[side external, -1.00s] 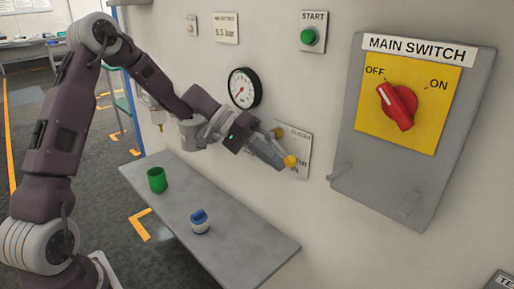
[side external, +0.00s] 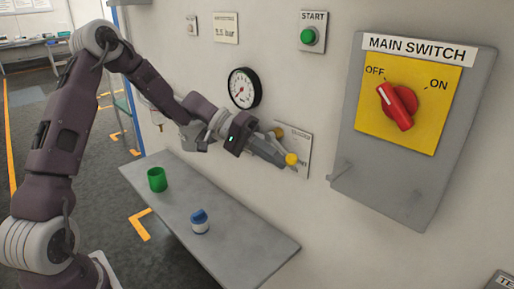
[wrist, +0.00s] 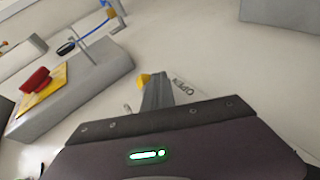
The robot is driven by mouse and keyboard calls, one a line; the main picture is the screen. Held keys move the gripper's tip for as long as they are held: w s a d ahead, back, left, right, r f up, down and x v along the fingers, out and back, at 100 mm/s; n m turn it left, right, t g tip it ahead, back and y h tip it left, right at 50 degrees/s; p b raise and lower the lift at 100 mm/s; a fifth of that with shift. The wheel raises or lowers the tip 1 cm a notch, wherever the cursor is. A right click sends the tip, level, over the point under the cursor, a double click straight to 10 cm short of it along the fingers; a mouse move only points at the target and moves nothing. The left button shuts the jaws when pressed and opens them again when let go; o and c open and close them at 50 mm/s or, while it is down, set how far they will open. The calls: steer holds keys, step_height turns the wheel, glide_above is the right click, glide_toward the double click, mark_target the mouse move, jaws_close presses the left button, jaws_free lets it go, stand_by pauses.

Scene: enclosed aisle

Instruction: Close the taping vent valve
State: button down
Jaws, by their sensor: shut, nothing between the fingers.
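The valve is on a small lettered white plate (side external: 298,148) on the wall, partly covered by my gripper. Two yellow ends show there: a yellow knob (side external: 291,159) at my fingertips and another yellow piece (side external: 279,132) above, behind the fingers. My gripper (side external: 283,163) is shut with nothing in it, its tip against or just beside the yellow knob; contact is unclear. In the wrist view, the yellow knob (wrist: 144,80) shows left of my shut fingers (wrist: 156,80). An "OPEN" label (wrist: 187,87) lies to their right. Most of the valve body is hidden.
The main switch panel (side external: 345,155), with a red knob (side external: 397,106), stands out to the right. A gauge (side external: 244,88) and a green start button (side external: 309,37) are above. A shelf (side external: 235,245) below holds a green cup (side external: 157,180) and a blue-and-white container (side external: 200,222).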

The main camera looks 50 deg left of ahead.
steer(key=shift+d+r+n+h, duration=0.15)
steer(key=shift+n+h, duration=0.05)
steer(key=shift+h, duration=0.4)
steer(key=shift+d+r+n+h, duration=0.15)
steer(key=shift+n+h, duration=0.05)
steer(key=shift+h, duration=0.4)
steer(key=v, duration=0.7)
stand_by(0.3)
steer(key=shift+s, duration=0.15)
